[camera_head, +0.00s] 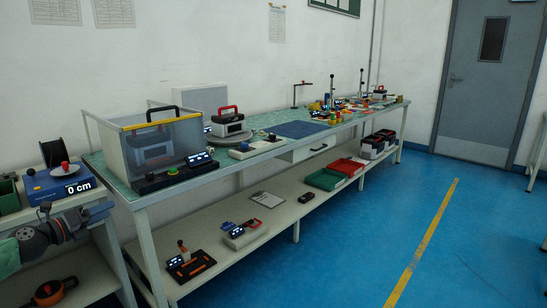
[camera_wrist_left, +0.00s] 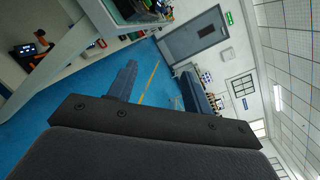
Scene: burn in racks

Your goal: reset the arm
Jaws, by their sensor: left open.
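My left gripper (camera_head: 76,228) shows at the lower left of the head view, beside the left end of the long bench and in front of a smaller side bench. In the left wrist view the gripper (camera_wrist_left: 158,85) has its two bluish-grey fingers apart, with nothing between them. The wrist view is tilted, and a dark bar with screws fills its lower part. The rest of my left arm is mostly out of the head view. My right arm and gripper do not show.
The long bench (camera_head: 222,158) carries a clear-walled box (camera_head: 160,150), a blue mat (camera_head: 297,129) and several devices. Its lower shelf holds a green tray (camera_head: 324,179) and a red tray (camera_head: 347,166). A blue unit (camera_head: 52,180) stands on the side bench. Blue floor (camera_head: 370,230) is clear to the right.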

